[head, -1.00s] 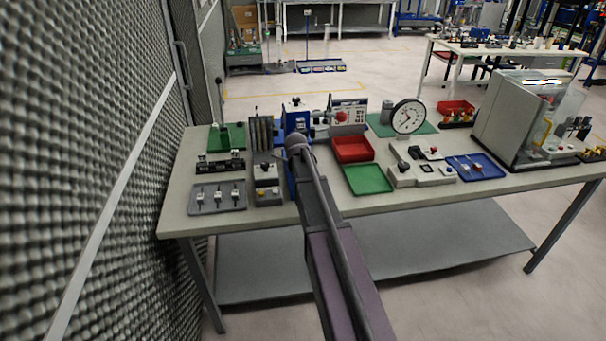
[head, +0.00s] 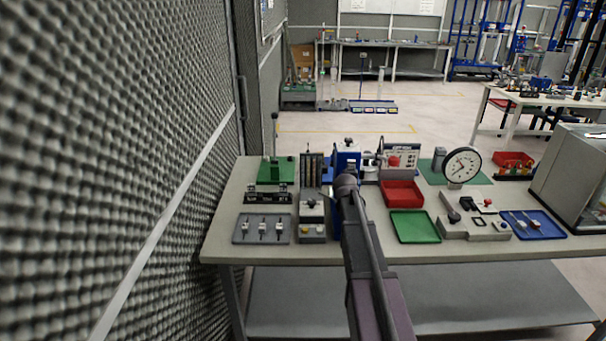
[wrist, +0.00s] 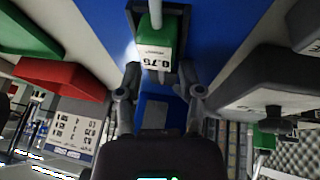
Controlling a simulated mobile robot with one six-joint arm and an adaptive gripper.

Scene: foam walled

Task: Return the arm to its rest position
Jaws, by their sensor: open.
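My arm (head: 364,250) reaches forward over the front edge of the workbench (head: 222,245) to a blue upright fixture (head: 348,156). In the head view the arm's end hides my gripper. In the wrist view my gripper (wrist: 162,94) has its two fingers spread apart with nothing between the tips. Just past the tips is a green piece with a white label reading 0.75 (wrist: 154,55), set in a dark holder on a blue surface. I cannot tell whether the fingers touch the fixture.
Red (head: 402,193) and green (head: 415,226) trays lie right of the arm, with a dial gauge (head: 461,165) beyond. A grey tray (head: 263,229) lies left. A foam wall (head: 120,170) stands close on the left. A large machine (head: 575,175) stands far right.

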